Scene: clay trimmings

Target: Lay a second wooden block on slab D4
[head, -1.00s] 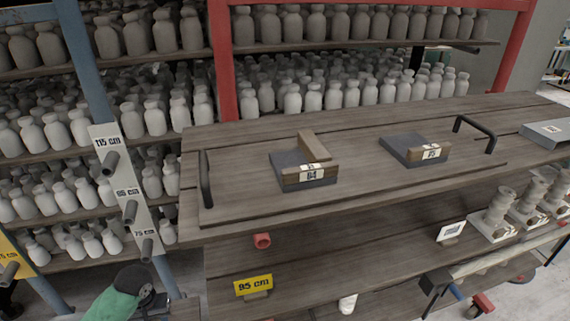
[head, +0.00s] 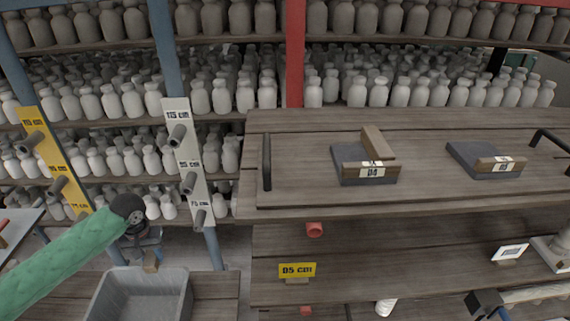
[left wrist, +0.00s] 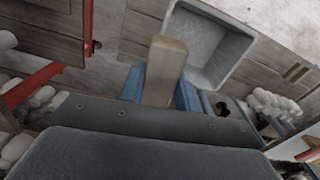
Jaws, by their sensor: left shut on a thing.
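Slab D4 (head: 348,162) is a dark grey slab on the wooden table top, with a wooden piece bearing its label (head: 372,171) along its front. A wooden block (head: 378,142) lies on its right side. My left gripper (head: 149,254) is left of and below the table top, apart from the slab, over the far edge of a grey bin. It is shut on another wooden block (head: 151,263). The left wrist view shows this block (left wrist: 165,68) upright between the blue fingers (left wrist: 162,92). My right gripper is not in view.
The grey bin (head: 101,297) stands at lower left. Slab D5 (head: 468,150), its label hard to read, lies to the right. Black handles (head: 267,163) rise at the table's ends. A marked post (head: 188,160) and shelves of pale bottles (head: 210,97) stand behind. Bare wood lies left of D4.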

